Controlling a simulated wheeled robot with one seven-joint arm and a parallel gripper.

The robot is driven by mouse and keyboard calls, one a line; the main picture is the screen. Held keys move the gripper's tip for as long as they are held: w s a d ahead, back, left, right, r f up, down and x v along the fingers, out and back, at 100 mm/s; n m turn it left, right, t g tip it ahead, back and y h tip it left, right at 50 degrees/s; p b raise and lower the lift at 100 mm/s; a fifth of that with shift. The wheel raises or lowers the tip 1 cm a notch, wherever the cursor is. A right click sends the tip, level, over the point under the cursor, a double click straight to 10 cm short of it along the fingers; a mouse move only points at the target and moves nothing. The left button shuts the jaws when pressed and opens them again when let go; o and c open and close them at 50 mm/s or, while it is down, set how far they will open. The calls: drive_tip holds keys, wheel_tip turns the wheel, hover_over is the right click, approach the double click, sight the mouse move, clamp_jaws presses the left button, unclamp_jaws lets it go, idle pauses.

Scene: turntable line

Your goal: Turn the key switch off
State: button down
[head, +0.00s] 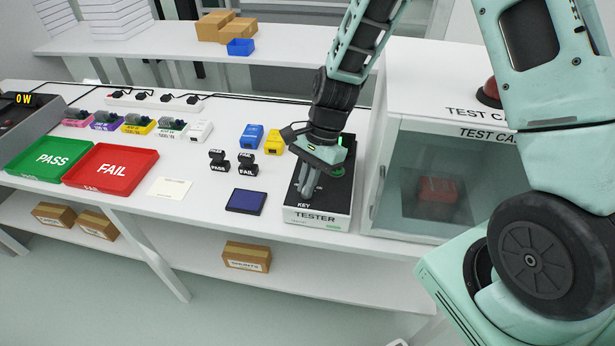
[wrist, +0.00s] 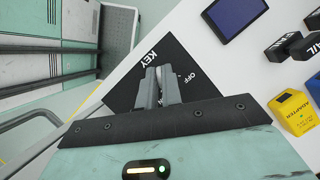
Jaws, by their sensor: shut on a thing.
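The tester (head: 335,208) is a white box with a black top at the front of the bench, marked KEY and TESTER. My gripper (head: 307,188) points down over its left part, by the KEY label. In the wrist view my gripper (wrist: 160,88) has its two grey fingers close together over the black panel, between the KEY and OFF markings. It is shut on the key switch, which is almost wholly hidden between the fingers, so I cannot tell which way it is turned. A green part (head: 338,170) shows on the tester beside my wrist.
A glass-fronted test cabinet (head: 387,188) stands close on the right, with a red block inside. A dark blue pad (head: 246,201), two black stamps and blue and yellow adapters lie to the left. Farther left are the red FAIL tray (head: 112,168) and green PASS tray (head: 48,160).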

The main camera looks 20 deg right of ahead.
drive_tip(key=n+g+h+p, duration=0.1)
drive_tip(key=n, duration=0.2)
drive_tip(key=n+p, duration=0.1)
drive_tip(key=n, duration=0.2)
drive_tip(key=shift+w+r+g+h+p, duration=0.1)
drive_tip(key=shift+g+h+p, duration=0.25)
drive_tip(key=shift+g+h, duration=0.05)
drive_tip(key=n+h, duration=0.1)
drive_tip(key=n, duration=0.3)
drive_tip(key=shift+a+g+p, duration=0.1)
drive_tip(key=shift+g+p, duration=0.2)
drive_tip(key=shift+p, duration=0.05)
drive_tip(key=shift+n+h, duration=0.8)
drive_tip(key=shift+n, duration=1)
drive_tip(key=shift+w, duration=0.1)
drive_tip(key=c, duration=1.6)
unclamp_jaws()
drive_tip(key=shift+o, duration=0.2)
drive_tip(key=b+v, duration=0.2)
drive_tip(key=v, duration=1.5)
drive_tip(key=shift+w, duration=0.2)
drive_tip(key=shift+a, duration=0.1)
